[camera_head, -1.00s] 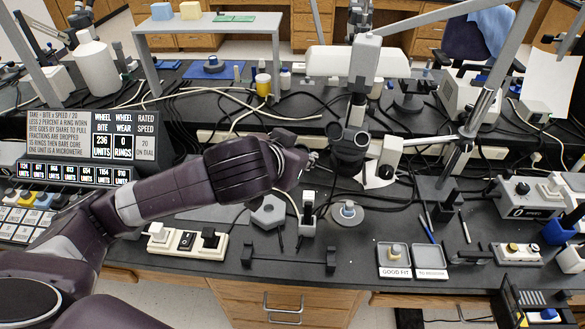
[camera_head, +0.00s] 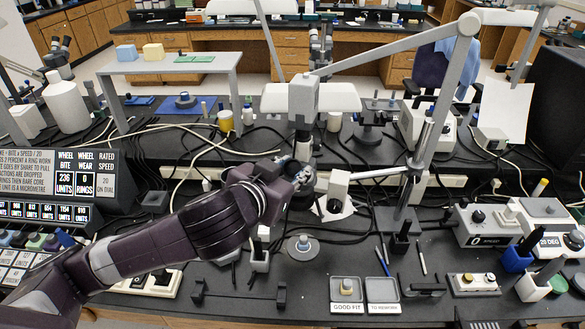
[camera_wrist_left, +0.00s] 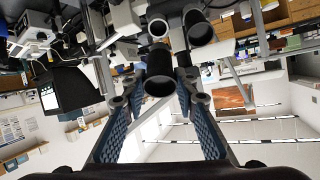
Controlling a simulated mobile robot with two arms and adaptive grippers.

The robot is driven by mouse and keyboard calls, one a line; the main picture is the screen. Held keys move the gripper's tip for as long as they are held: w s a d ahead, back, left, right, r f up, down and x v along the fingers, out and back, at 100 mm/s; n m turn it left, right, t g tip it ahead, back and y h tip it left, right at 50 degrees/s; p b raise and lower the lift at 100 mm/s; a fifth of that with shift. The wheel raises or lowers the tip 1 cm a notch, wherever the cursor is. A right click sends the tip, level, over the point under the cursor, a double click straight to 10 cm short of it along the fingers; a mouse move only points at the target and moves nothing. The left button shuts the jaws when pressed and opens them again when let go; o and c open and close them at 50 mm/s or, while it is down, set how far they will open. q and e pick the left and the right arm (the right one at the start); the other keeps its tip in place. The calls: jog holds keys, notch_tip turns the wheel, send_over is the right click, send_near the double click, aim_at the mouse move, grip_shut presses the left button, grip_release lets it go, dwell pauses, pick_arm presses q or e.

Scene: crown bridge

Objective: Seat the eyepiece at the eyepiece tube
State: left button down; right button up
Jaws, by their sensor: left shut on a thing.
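My left gripper (camera_head: 298,174) is in front of the microscope (camera_head: 303,98) and covers its eyepiece tubes in the head view. In the left wrist view its blue ridged fingers (camera_wrist_left: 160,92) are shut on the eyepiece (camera_wrist_left: 160,78), a short dark cylinder with its round end toward the camera. The eyepiece tube (camera_wrist_left: 158,28) shows as a pale-rimmed round opening just beyond the eyepiece. The two look apart in that picture, but the gap in depth is hard to judge. A second dark cylinder (camera_wrist_left: 200,30) stands on the microscope to the right. My right gripper is not in view.
A grey jointed arm (camera_head: 432,130) rises right of the microscope. A round disc (camera_head: 301,248) with a knob lies in front of it. The good fit tray (camera_head: 346,309) and the to rework tray (camera_head: 382,309) lie at the bench front. Cables run across the bench behind.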

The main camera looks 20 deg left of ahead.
aim_at(296, 172)
pick_arm(q)
jog(key=shift+w+d+f+b, duration=0.1)
jog(key=shift+w+f+b, duration=0.25)
jog(key=shift+f, duration=0.1)
jog(key=shift+w+f+b, duration=0.55)
jog(key=shift+w+f, duration=0.35)
jog(key=shift+w+f+b, duration=0.35)
jog(key=shift+w+f, duration=0.3)
jog(key=shift+w, duration=0.1)
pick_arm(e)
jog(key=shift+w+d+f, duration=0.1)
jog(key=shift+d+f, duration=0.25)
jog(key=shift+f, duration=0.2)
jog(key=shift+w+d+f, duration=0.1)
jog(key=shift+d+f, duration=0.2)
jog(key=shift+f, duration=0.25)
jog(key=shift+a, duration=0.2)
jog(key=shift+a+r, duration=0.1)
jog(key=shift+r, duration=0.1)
pick_arm(q)
jog(key=shift+p, duration=0.5)
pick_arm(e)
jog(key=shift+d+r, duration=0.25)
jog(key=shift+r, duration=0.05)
pick_arm(q)
jog(key=shift+p, duration=0.3)
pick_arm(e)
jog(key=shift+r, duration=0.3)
